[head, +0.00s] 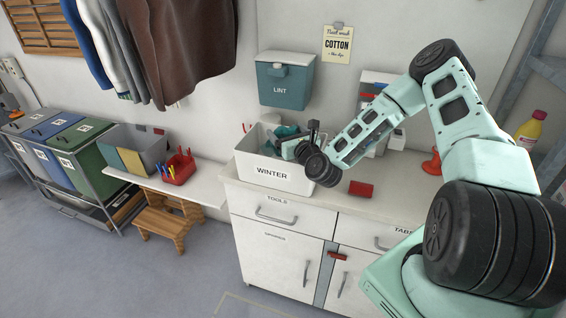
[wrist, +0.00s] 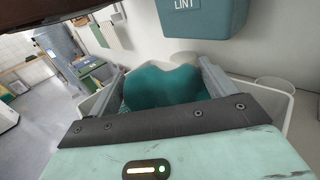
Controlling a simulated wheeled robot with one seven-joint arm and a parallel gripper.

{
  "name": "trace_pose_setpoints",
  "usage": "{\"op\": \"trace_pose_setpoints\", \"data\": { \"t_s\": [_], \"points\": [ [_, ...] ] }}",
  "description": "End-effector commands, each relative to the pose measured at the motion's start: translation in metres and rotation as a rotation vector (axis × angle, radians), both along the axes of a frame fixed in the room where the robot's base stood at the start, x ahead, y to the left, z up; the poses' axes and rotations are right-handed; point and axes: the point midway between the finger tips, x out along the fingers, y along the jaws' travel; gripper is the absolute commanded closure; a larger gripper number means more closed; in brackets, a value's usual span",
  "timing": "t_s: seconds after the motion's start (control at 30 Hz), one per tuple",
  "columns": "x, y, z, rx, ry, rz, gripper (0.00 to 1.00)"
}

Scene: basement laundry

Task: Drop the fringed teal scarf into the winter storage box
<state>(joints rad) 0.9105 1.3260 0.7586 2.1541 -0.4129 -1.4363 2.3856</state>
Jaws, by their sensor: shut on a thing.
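The white box labelled WINTER (head: 271,174) stands on the counter in the head view. Its pale rim (wrist: 275,97) surrounds my gripper in the wrist view. A teal scarf (wrist: 160,88) shows between the two grey fingers of my gripper (wrist: 160,80), which is shut on it. In the head view the teal scarf (head: 287,132) shows at the box's opening, with my gripper (head: 291,146) over the right part of the box. The scarf's lower end and fringe are hidden, so I cannot tell whether it touches the box floor.
A teal LINT bin (head: 285,82) hangs on the wall behind the box. A red block (head: 360,189) lies on the counter (head: 400,180) to the right. A shelf with a red pen holder (head: 178,168) and a grey bin stands left, and jackets (head: 180,45) hang above.

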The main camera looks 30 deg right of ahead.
Motion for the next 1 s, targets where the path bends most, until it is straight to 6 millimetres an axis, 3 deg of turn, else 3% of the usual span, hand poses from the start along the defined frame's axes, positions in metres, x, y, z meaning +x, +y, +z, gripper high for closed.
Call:
{"op": "trace_pose_setpoints", "data": {
  "t_s": [0.17, 0.2, 0.23, 0.57, 1.0],
  "points": [
    [0.0, 0.0, 0.001, 0.0, -0.001, 0.0, 0.39],
    [0.0, 0.0, 0.001, 0.0, -0.001, 0.0, 0.05],
    [0.0, 0.0, 0.001, 0.0, -0.001, 0.0, 0.0],
    [0.0, -0.001, 0.008, 0.0, -0.002, -0.001, 0.0],
    [0.0, -0.001, 0.084, -0.001, -0.004, -0.002, 0.0]
  ]
}}
